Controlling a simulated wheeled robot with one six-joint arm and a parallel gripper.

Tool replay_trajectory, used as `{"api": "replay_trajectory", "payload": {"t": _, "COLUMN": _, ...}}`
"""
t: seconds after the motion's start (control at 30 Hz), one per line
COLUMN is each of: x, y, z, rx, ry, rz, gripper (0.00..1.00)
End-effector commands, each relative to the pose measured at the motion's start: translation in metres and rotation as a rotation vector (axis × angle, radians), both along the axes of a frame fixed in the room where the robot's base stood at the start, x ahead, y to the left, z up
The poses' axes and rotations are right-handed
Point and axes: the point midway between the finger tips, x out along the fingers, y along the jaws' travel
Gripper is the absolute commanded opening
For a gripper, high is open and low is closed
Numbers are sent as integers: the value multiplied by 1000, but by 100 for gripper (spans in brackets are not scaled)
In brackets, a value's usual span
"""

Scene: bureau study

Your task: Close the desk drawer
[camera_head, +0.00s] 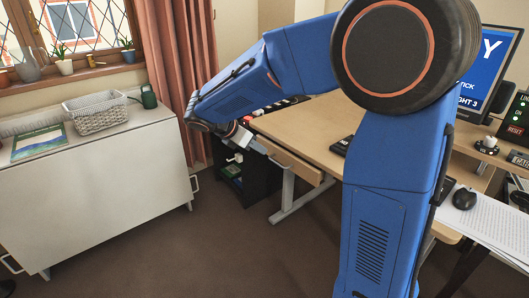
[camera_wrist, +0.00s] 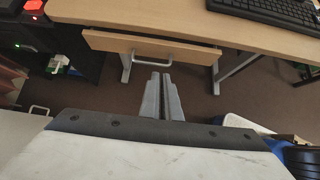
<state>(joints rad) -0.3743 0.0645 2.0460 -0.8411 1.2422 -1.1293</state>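The desk drawer (camera_wrist: 125,43) has a light wood front with a pale bar handle (camera_wrist: 150,60). In the wrist view its front stands out from under the desk top, with a dark gap along its upper edge, so it looks partly open. In the head view the drawer front (camera_head: 290,159) shows under the desk's left edge. My gripper (camera_wrist: 161,76) has its two grey fingers together, with nothing between them. The fingertips point toward the handle and appear just short of it; I cannot tell if they touch. In the head view my gripper (camera_head: 241,137) is near the drawer's left end, partly hidden.
The wooden desk (camera_head: 305,128) carries a keyboard (camera_wrist: 270,12) and a monitor (camera_head: 488,70). A dark shelf unit (camera_head: 262,178) stands left of the drawer. A white cabinet (camera_head: 95,190) with a basket (camera_head: 97,113) stands at the left. Brown floor (camera_head: 235,245) is clear between them.

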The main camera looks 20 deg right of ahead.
Motion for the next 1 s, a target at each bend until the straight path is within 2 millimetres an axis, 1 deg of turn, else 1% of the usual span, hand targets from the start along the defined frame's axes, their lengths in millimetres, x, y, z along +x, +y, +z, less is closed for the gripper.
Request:
{"api": "replay_trajectory", "payload": {"t": 0.03, "x": 0, "y": 1, "z": 2, "rx": 4, "ry": -3, "rz": -4, "gripper": 17}}
{"api": "replay_trajectory", "payload": {"t": 0.07, "x": 0, "y": 1, "z": 3, "rx": 10, "ry": -7, "rz": -14, "gripper": 24}}
{"api": "replay_trajectory", "payload": {"t": 0.1, "x": 0, "y": 0, "z": 4, "rx": 23, "ry": -18, "rz": -38, "gripper": 26}}
{"api": "replay_trajectory", "payload": {"t": 0.17, "x": 1, "y": -4, "z": 7, "rx": 58, "ry": -48, "rz": -102, "gripper": 26}}
{"api": "replay_trajectory", "payload": {"t": 0.23, "x": 4, "y": -12, "z": 12, "rx": 123, "ry": -105, "rz": -222, "gripper": 26}}
{"api": "replay_trajectory", "payload": {"t": 0.37, "x": 12, "y": -28, "z": 26, "rx": 289, "ry": -249, "rz": -545, "gripper": 26}}
{"api": "replay_trajectory", "payload": {"t": 0.5, "x": 23, "y": -42, "z": 45, "rx": 459, "ry": -398, "rz": -909, "gripper": 26}}
{"api": "replay_trajectory", "payload": {"t": 0.6, "x": 31, "y": -49, "z": 60, "rx": 553, "ry": -476, "rz": -1128, "gripper": 26}}
{"api": "replay_trajectory", "payload": {"t": 0.7, "x": 37, "y": -54, "z": 72, "rx": 618, "ry": -529, "rz": -1288, "gripper": 26}}
{"api": "replay_trajectory", "payload": {"t": 0.8, "x": 42, "y": -57, "z": 79, "rx": 658, "ry": -557, "rz": -1383, "gripper": 26}}
{"api": "replay_trajectory", "payload": {"t": 0.87, "x": 43, "y": -57, "z": 81, "rx": 668, "ry": -566, "rz": -1411, "gripper": 26}}
{"api": "replay_trajectory", "payload": {"t": 1.0, "x": 43, "y": -58, "z": 74, "rx": 672, "ry": -567, "rz": -1425, "gripper": 26}}
